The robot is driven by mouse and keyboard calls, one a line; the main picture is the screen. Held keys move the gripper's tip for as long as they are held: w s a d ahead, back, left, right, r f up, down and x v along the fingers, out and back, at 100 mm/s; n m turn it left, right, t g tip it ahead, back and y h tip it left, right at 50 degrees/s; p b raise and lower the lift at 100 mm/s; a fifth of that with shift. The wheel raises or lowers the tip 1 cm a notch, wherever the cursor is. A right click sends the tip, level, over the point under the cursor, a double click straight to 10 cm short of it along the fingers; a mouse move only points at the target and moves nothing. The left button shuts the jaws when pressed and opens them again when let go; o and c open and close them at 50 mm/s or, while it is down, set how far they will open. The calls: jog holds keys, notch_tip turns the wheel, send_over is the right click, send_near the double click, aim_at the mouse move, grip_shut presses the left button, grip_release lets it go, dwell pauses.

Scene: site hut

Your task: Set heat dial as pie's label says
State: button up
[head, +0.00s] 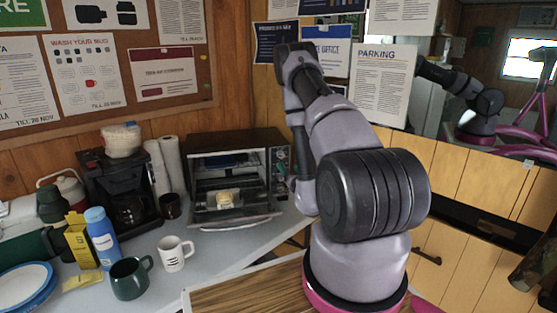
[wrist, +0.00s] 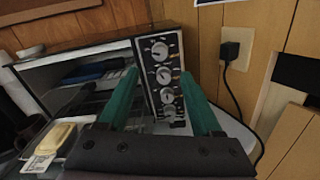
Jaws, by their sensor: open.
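The toaster oven (head: 236,141) stands on the counter with its door down. The pie (head: 228,197), a small pale yellow block, sits at its opening; it also shows at the left in the wrist view (wrist: 55,137). A pale label (wrist: 38,164) is on its front, too small to read. The oven's control panel (wrist: 180,59) carries a column of several round silver dials, the top one (wrist: 159,49) clear of the fingers. My gripper (wrist: 159,75) is open and empty, its green fingers pointing at the panel, either side of the dials. Contact cannot be told. The arm mostly hides it in the head view.
A dark green mug (head: 130,279), a white mug (head: 175,254) and a blue bottle (head: 101,238) stand left on the counter, before a coffee maker (head: 120,190). A wall socket with a plugged cord (wrist: 235,58) is right of the oven.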

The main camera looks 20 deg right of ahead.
aim_at(282, 157)
jog(key=w, duration=0.3)
jog(key=w+d, duration=0.1)
jog(key=w, duration=0.5)
jog(key=shift+w+d, duration=0.3)
grip_shut()
